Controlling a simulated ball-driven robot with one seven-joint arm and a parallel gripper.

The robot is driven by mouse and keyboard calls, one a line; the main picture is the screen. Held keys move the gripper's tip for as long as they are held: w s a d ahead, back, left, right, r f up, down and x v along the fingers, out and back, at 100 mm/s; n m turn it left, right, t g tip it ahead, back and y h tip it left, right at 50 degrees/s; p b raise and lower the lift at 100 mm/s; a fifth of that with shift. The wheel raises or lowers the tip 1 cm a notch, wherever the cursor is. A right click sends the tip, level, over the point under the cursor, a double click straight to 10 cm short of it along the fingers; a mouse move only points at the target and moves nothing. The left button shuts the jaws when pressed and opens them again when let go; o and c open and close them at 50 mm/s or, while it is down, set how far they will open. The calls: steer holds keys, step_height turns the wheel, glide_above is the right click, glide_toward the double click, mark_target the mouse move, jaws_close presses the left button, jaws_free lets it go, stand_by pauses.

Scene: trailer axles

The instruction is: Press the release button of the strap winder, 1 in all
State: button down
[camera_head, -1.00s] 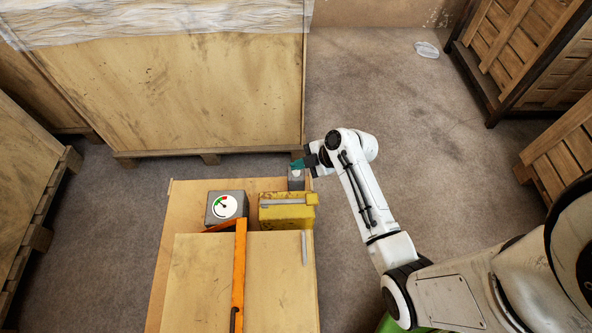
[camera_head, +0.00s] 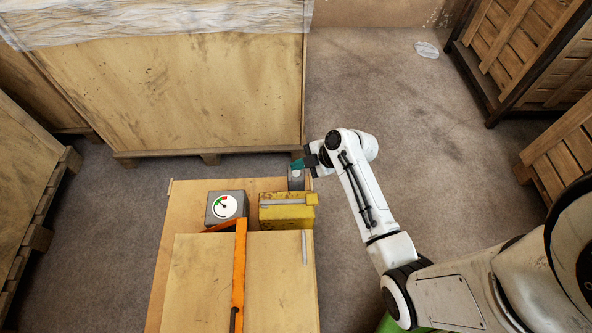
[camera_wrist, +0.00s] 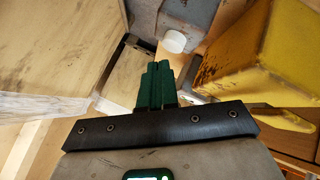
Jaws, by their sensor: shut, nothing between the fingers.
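A small grey block (camera_head: 296,184) with a white round button stands at the far right corner of the wooden platform, and I take it for the strap winder. In the wrist view the white button (camera_wrist: 174,41) sticks out of the grey body (camera_wrist: 188,14). My gripper (camera_head: 298,164) is at this block, its green fingers over its far side in the head view. In the wrist view the closed fingers (camera_wrist: 155,68) are empty and their tips lie just left of and below the button. I cannot tell whether they touch the block.
A yellow box (camera_head: 285,216) with a grey bar stands close beside the block. A grey gauge box (camera_head: 226,207) is left of it. An orange bar (camera_head: 239,270) crosses the near crate (camera_head: 200,285). A large wrapped crate (camera_head: 200,95) stands behind. The floor to the right is open.

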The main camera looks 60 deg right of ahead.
mark_target(299, 173)
steer(key=shift+f, duration=0.15)
steer(key=shift+f+b, duration=0.3)
steer(key=shift+b, duration=0.2)
steer(key=shift+f+b, duration=0.6)
stand_by(0.8)
steer(key=shift+r, duration=0.15)
steer(key=shift+r+p, duration=0.75)
steer(key=shift+r, duration=0.1)
steer(key=shift+r, duration=0.1)
steer(key=shift+r+p, duration=1.9)
steer(key=shift+r, duration=0.55)
